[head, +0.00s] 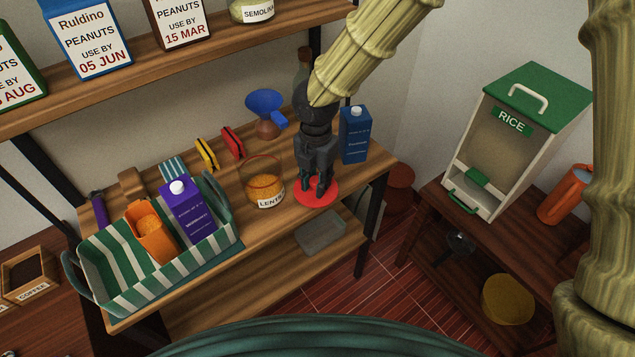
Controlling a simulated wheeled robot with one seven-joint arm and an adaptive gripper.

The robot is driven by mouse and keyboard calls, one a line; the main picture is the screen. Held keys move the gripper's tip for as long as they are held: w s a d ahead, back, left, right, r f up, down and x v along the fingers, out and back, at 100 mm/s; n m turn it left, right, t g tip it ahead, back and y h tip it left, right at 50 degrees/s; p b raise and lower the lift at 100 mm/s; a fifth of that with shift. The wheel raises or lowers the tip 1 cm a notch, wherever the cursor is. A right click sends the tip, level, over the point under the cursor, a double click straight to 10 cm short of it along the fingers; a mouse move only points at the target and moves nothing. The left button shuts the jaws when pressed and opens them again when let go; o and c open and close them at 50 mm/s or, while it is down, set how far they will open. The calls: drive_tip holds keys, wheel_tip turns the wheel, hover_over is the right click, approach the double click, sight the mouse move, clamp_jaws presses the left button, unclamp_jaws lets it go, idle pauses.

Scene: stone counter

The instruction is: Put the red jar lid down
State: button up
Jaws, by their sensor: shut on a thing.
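The red jar lid (316,193) is a flat round disc at the right part of the wooden shelf top, just right of the jar. My gripper (316,188) points down over the lid, its dark fingers shut on it. The fingers hide the middle of the lid. I cannot tell whether the lid touches the wood or is slightly above it. An open glass jar (265,182) labelled for lentils, with orange contents, stands just left of the lid.
A blue carton (355,134) stands behind the lid to the right. A striped basket (110,262) holding a purple carton (187,212) and an orange scoop (150,232) fills the left. The shelf's right edge is close.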

sight(317, 178)
drive_tip(key=shift+w+d+f, duration=0.1)
drive_tip(key=shift+w+f, duration=0.05)
drive_tip(key=shift+w, duration=0.4)
drive_tip(key=shift+f+p, duration=0.55)
drive_tip(key=shift+f, duration=1.1)
drive_tip(key=shift+f, duration=0.15)
drive_tip(key=o, duration=1)
wheel_tip(317, 178, up, 12)
drive_tip(key=shift+r+b, duration=0.2)
drive_tip(key=shift+b, duration=0.45)
drive_tip(key=shift+d+f, duration=0.1)
